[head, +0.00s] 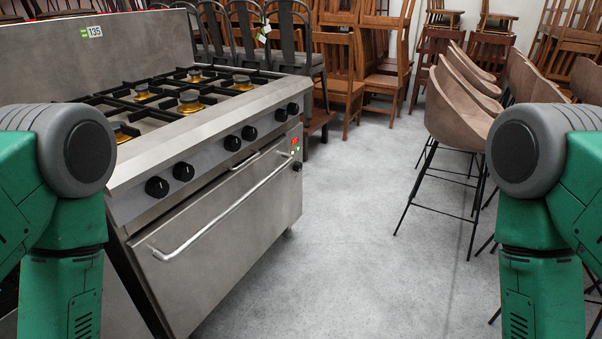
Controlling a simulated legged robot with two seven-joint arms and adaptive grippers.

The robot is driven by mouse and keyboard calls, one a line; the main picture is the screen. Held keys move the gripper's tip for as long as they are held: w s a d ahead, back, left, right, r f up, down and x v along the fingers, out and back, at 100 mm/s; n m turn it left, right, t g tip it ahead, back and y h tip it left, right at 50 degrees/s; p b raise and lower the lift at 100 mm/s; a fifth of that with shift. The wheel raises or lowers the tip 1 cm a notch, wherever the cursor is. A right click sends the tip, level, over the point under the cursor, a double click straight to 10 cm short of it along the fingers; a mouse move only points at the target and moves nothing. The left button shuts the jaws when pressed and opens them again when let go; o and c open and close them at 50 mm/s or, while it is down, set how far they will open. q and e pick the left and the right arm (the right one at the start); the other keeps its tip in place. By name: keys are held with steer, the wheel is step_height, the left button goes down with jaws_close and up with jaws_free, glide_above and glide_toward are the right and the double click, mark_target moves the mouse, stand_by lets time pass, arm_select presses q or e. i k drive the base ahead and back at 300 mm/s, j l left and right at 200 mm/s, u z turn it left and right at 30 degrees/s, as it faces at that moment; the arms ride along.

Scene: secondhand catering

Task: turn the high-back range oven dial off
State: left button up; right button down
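The high-back range (215,225) is a stainless steel cooker on the left, with an upright back panel (80,50). Several black knobs (232,143) run along its front panel under the hob. On the narrow strip right of the oven door is a small black dial (297,166), below a red-lit display (295,141) and a small green light. The dial's pointer is too small to read. The oven door is shut, with a long bar handle (225,211). My two arms show at the left and right edges; both grippers are out of view.
Brown bar stools (463,108) with thin black legs stand on the right. Stacked wooden chairs (340,65) and dark metal chairs (290,35) fill the back. The grey floor (345,240) between the range and the stools is clear.

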mark_target(297, 167)
steer(key=i+l, duration=0.25)
steer(key=i, duration=0.2)
steer(key=i+l+z, duration=0.1)
steer(key=i+l, duration=0.2)
steer(key=i, duration=0.15)
steer(key=i+l, duration=0.25)
steer(key=i, duration=0.2)
steer(key=i+l+z, duration=0.1)
steer(key=i, duration=0.35)
steer(key=i+l, duration=0.3)
steer(key=i, duration=0.15)
